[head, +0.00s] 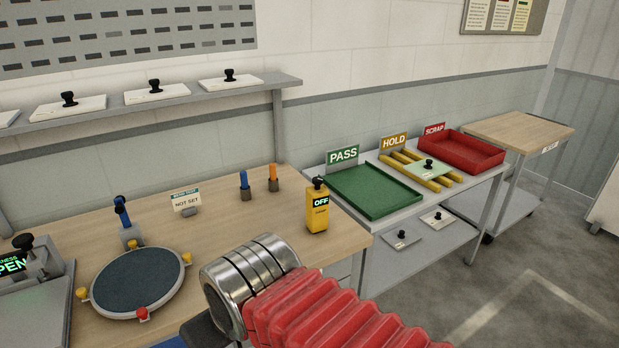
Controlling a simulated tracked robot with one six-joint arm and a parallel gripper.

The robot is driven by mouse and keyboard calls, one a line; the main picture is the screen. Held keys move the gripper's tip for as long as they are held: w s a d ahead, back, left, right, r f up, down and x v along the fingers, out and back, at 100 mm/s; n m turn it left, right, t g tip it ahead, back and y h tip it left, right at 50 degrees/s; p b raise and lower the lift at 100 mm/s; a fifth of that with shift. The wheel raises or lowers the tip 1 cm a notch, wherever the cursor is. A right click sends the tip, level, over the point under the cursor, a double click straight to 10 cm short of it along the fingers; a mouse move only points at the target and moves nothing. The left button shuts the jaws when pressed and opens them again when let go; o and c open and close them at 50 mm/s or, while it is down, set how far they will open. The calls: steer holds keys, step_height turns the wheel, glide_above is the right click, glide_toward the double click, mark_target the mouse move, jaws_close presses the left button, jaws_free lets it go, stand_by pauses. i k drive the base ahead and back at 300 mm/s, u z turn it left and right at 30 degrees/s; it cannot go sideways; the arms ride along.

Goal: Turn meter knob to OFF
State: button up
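The yellow meter (317,218) stands upright on the wooden bench near its right front corner. Its small dark display (321,201) reads "OFF". A black knob (318,183) shows at the top of the meter; which way it points is too small to tell. My arm, with red bellows and metal rings, crosses the bottom middle of the head view, in front of the bench and apart from the meter in the picture. No gripper fingers show.
A round dark plate (138,278) with coloured knobs sits on the bench at left. A blue and an orange pen-like tool (273,178) stand behind the meter. A green PASS tray (375,191), yellow HOLD rails and red SCRAP tray (462,151) stand right. Bench around the meter is clear.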

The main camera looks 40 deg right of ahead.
mark_target(317, 181)
steer(key=u, duration=2.95)
steer(key=k, duration=2.1)
steer(key=z, duration=0.05)
